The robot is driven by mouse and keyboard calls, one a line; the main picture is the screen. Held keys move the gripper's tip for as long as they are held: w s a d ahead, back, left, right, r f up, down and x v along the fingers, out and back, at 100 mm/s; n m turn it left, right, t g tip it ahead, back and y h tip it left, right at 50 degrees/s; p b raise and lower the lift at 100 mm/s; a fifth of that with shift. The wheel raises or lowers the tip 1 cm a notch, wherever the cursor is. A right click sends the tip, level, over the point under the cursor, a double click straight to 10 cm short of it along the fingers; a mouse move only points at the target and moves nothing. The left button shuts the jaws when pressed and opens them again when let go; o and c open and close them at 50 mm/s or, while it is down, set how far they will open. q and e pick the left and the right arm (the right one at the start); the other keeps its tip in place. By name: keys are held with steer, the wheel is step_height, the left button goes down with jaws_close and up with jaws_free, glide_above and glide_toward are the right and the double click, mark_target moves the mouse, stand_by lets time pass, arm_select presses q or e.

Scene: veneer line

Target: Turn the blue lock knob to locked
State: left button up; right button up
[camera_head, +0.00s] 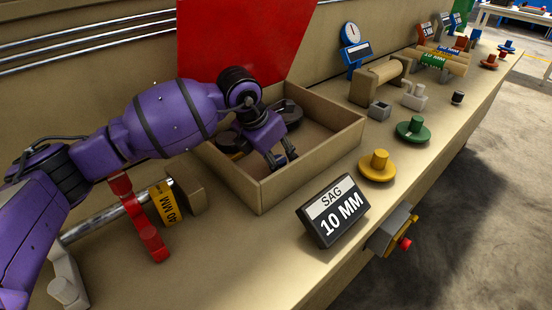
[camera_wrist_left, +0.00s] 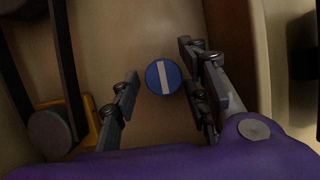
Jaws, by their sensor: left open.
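The blue lock knob (camera_wrist_left: 163,76) is a round blue disc with a white bar across its face. In the left wrist view the bar runs nearly up and down, tilted slightly. My left gripper (camera_wrist_left: 158,86) is open, with one finger on each side of the knob. My right gripper is not in view.
The box walls stand close around the gripper; dark round parts (camera_head: 290,112) lie behind it. A red panel (camera_head: 240,40) rises at the back. A SAG 10 MM sign (camera_head: 333,210), a yellow knob (camera_head: 378,166) and a green knob (camera_head: 413,130) stand right of the box.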

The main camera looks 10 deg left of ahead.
arm_select(q)
steer(key=shift+c, duration=0.5)
steer(key=c, duration=1)
steer(key=shift+o, duration=0.2)
